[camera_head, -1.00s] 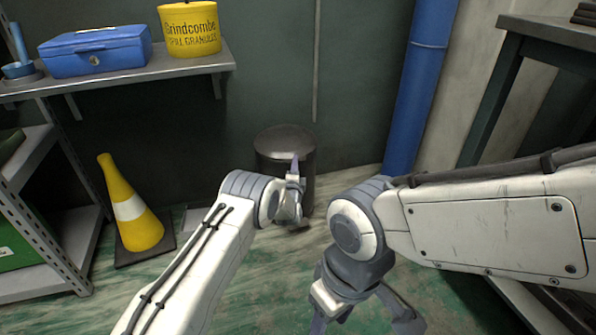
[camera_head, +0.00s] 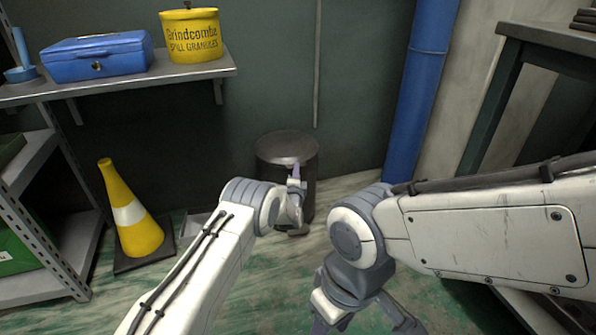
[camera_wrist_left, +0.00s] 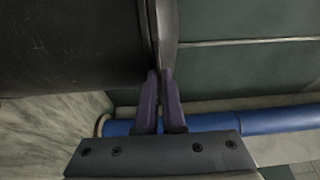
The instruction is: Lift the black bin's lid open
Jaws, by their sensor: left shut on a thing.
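The black bin (camera_head: 308,196) stands upright on the floor against the back wall. Its dark round lid (camera_head: 287,146) looks level and down on the bin. My left gripper (camera_head: 295,172) is at the lid's front right edge. In the left wrist view my left gripper (camera_wrist_left: 160,88) is shut on the lid's rim (camera_wrist_left: 165,30), with the bin's dark side (camera_wrist_left: 70,45) to the left. My right gripper (camera_head: 365,318) is low in the head view, away from the bin, its fingers spread and empty, the tips near the bottom edge.
A blue pipe (camera_head: 412,100) runs up the wall right of the bin. A yellow cone (camera_head: 135,225) stands to the left. A wall shelf (camera_head: 150,80) holds a blue box (camera_head: 97,56) and a yellow tub (camera_head: 191,35). A dark table (camera_head: 550,38) is at right.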

